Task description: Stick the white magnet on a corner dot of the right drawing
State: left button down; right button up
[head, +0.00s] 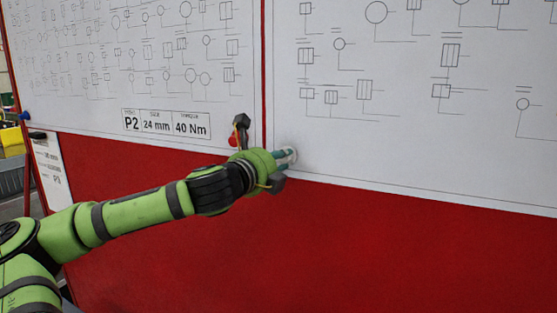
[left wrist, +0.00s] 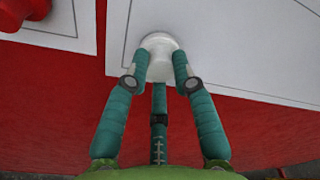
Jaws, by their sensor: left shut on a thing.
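The white magnet (left wrist: 160,60) is a round knob in the left wrist view, at the lower left corner of the right drawing (left wrist: 230,45). In the head view the right drawing (head: 430,130) fills the upper right, and the white magnet (head: 292,155) shows at its lower left corner. My left gripper (head: 285,157) is shut on the magnet, with teal fingers (left wrist: 160,62) on both sides of it. The magnet appears to be against or very near the sheet; I cannot tell whether it touches. Any corner dot there is hidden. My right gripper is not in view.
The left drawing (head: 80,80) hangs beside it, with a label strip reading P2, 24 mm, 40 Nm (head: 166,122). A red magnet (head: 233,140) is at its lower right corner, close to my left wrist. The red board (head: 380,240) is bare below the sheets.

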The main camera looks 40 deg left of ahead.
pick_arm(q)
jog(key=c, duration=1)
grip_release()
jog(key=shift+o, duration=0.2)
jog(key=shift+s, duration=0.1)
